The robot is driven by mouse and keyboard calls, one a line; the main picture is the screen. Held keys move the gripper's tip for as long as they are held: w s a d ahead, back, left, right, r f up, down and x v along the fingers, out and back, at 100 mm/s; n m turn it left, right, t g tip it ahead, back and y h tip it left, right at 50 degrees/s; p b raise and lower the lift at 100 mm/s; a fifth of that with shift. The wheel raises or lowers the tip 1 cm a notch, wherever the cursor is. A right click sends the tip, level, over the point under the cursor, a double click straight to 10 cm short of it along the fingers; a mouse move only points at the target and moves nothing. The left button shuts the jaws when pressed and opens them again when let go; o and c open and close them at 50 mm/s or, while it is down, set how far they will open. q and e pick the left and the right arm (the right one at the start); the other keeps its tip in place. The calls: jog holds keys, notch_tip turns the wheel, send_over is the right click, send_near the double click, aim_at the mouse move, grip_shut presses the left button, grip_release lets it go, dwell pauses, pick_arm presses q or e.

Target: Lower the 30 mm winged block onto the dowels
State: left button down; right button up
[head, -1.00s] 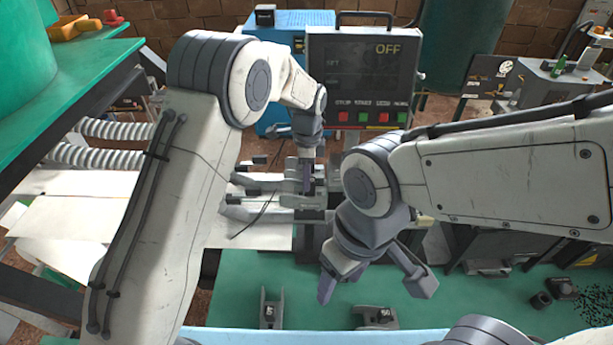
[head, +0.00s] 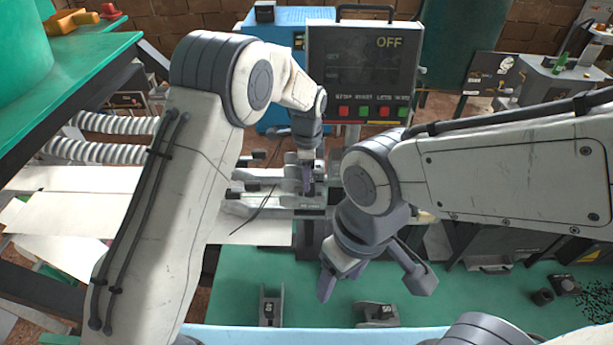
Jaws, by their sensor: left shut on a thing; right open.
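My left gripper (head: 306,186) is shut and points down over a pale grey machine part at the centre back. It is shut on a grey piece, which I take to be the winged block; the fingers and the grey parts around it hide most of it. I cannot make out the dowels, or whether the block touches them. My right gripper (head: 372,284) is open and empty, its fingers spread above the green bench, in front and to the right of the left gripper.
A control panel (head: 362,75) reading OFF stands behind. Small dark parts (head: 542,297) lie at right. White sheets (head: 75,215) lie at left.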

pick_arm(q)
jog(key=shift+f+b, duration=0.5)
jog(key=shift+f, duration=0.45)
jog(key=c, duration=0.5)
grip_release()
jog(key=shift+r, duration=0.15)
jog(key=shift+r+p, duration=2.1)
jog(key=shift+r, duration=0.55)
